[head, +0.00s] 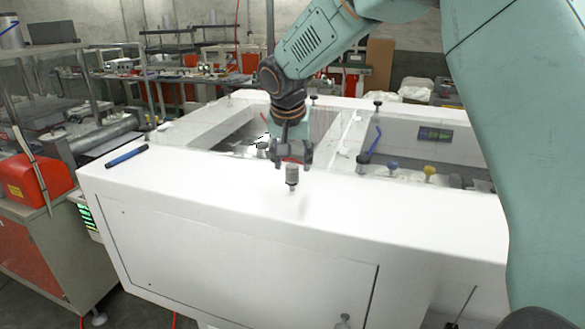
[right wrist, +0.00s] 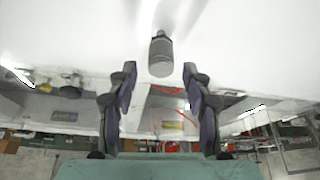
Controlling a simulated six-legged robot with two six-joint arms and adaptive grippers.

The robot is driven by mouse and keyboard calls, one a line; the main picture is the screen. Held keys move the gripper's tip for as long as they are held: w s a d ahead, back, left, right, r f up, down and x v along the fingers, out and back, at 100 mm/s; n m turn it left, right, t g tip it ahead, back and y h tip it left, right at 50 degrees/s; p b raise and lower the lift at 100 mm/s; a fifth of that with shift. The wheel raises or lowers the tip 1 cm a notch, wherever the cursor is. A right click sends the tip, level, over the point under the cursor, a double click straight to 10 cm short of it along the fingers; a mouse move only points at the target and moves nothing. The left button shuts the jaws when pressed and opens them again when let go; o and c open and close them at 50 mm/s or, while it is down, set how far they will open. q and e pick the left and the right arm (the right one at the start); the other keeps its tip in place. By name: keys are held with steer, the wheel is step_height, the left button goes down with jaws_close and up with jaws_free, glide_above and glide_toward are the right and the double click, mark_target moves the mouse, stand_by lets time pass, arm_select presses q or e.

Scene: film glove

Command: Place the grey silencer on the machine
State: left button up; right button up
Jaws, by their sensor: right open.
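The grey silencer (head: 292,174) is a small cylinder with a narrow end pointing down at the white top of the machine (head: 420,215). It looks upright near the top's inner edge; whether its narrow end sits in a hole I cannot tell. My right gripper (head: 293,157) is open just above and behind it in the head view. In the right wrist view the silencer (right wrist: 161,56) lies just past the fingertips of my right gripper (right wrist: 158,70), centred between them and not gripped. My left gripper is not in view.
A blue pen-like stick (head: 126,155) lies on the machine's left corner. Behind the top's edge is an open recess with a blue knob (head: 393,166) and a yellow knob (head: 429,172). The white top around the silencer is clear. A red machine (head: 38,178) stands at the left.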

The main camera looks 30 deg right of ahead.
steer(key=v, duration=0.9)
steer(key=shift+s+b, duration=0.2)
steer(key=shift+b, duration=0.1)
